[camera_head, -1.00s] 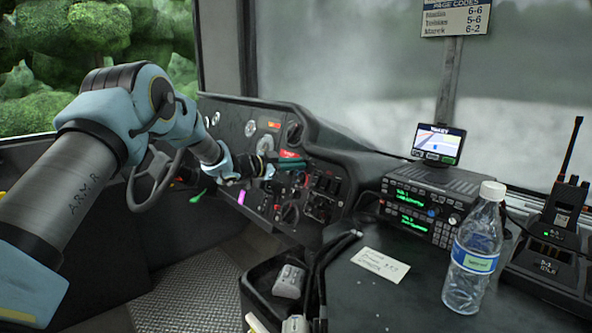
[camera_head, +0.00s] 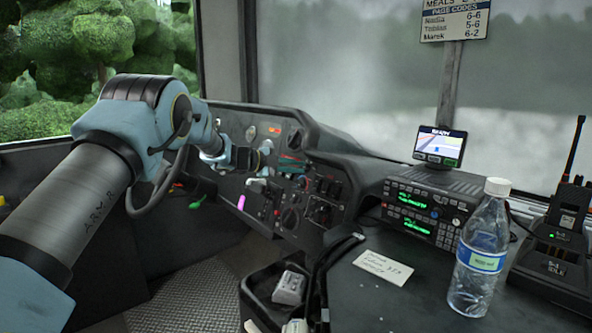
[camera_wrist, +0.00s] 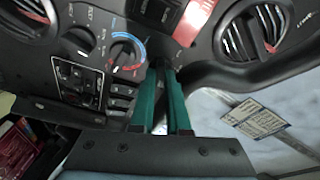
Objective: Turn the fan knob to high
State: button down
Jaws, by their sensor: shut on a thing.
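In the head view, my gripper (camera_head: 292,163) is at the dark dashboard panel (camera_head: 228,130), its teal fingers close to the panel face. In the wrist view, the two teal fingers (camera_wrist: 161,72) come together on a small dark part at the panel; the fingertips largely hide it, and I cannot read its marking. Beside them, to the left, is a round knob with a blue-and-red ring (camera_wrist: 124,53). Another dark knob (camera_wrist: 79,40) is further left. I cannot tell from any label which control is the fan knob.
Round air vents (camera_wrist: 254,34) flank the controls in the wrist view. Rocker switches (camera_wrist: 82,82) lie below the knobs. In the head view, the steering wheel (camera_head: 158,192) is near my arm. A water bottle (camera_head: 480,255) and a radio (camera_head: 425,208) stand at right.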

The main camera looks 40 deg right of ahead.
jog(key=shift+m, duration=0.4)
jog(key=c, duration=0.9)
grip_release()
jog(key=shift+a, duration=0.1)
jog(key=b+v, duration=0.1)
jog(key=v, duration=0.9)
jog(key=shift+a+r, duration=0.25)
jog(key=shift+a, duration=0.05)
jog(key=shift+w, duration=0.2)
